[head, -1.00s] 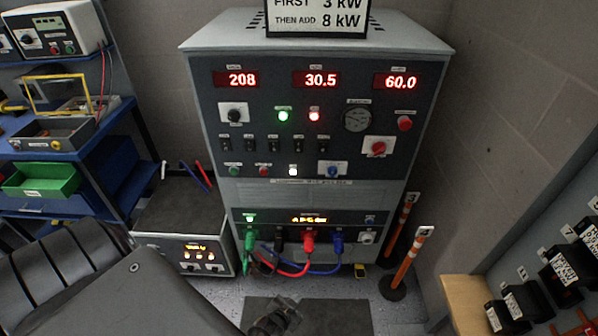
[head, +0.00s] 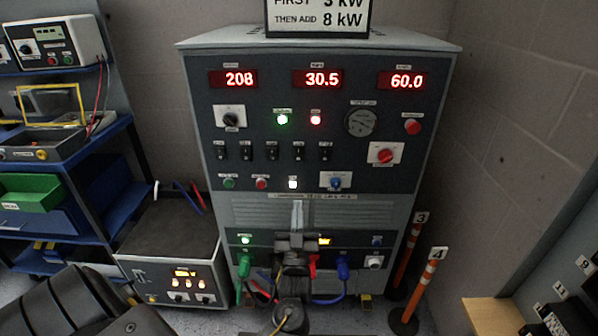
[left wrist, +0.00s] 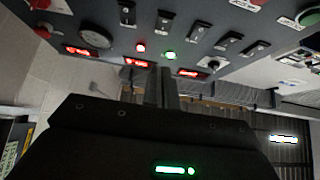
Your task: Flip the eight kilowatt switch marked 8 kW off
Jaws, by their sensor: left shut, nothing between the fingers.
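A row of several small black toggle switches (head: 272,152) runs across the dark upper panel of the grey cabinet. Their labels are too small to read, so I cannot tell which is marked 8 kW. The switches also show upside down in the left wrist view (left wrist: 198,29). My left gripper (head: 297,205) is upright in front of the cabinet's vented middle, below the switch row and apart from it. Its fingers are closed together and empty, also seen in the left wrist view (left wrist: 163,75). It hides part of the lower connector panel. My right gripper is not in view.
A sign (head: 318,15) on the cabinet reads first 3 kW, then add 8 kW. Red displays show 208, 30.5 and 60.0. Coloured cables plug in below. Orange posts (head: 423,285) stand right.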

